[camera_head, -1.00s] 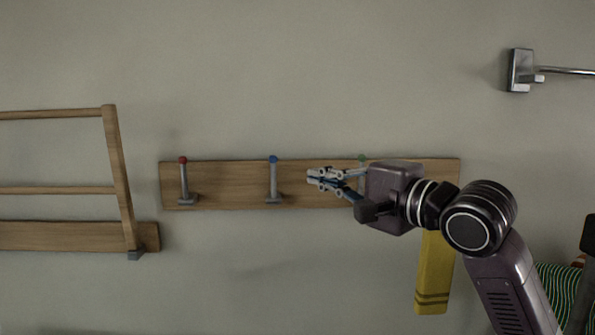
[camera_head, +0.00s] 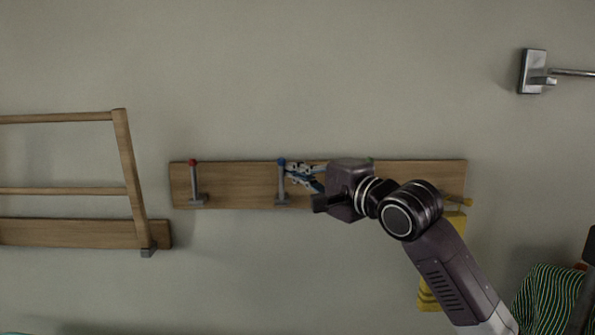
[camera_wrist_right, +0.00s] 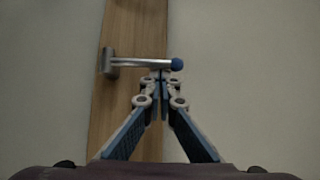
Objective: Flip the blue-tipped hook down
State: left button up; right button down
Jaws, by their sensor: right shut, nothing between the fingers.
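The blue-tipped hook (camera_head: 281,184) stands upright on the wooden wall board (camera_head: 235,185), its blue ball at the top. In the right wrist view the hook (camera_wrist_right: 140,64) lies across the picture, with its blue tip (camera_wrist_right: 177,64) just beyond my fingertips. My right gripper (camera_head: 291,172) is shut and empty, with its fingertips at the right side of the hook's upper part. They look very close to the hook; I cannot tell whether they touch. The gripper also shows in the wrist view (camera_wrist_right: 161,78). My left gripper is not in view.
A red-tipped hook (camera_head: 194,181) stands upright further left on the board. A wooden rack (camera_head: 129,180) is on the wall at far left. A yellow cloth (camera_head: 428,297) hangs behind my right arm. A metal bar mount (camera_head: 532,71) is at upper right.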

jog(key=shift+s+f+n+b, duration=0.1)
jog(key=shift+s+n+b, duration=0.2)
jog(key=shift+b, duration=0.45)
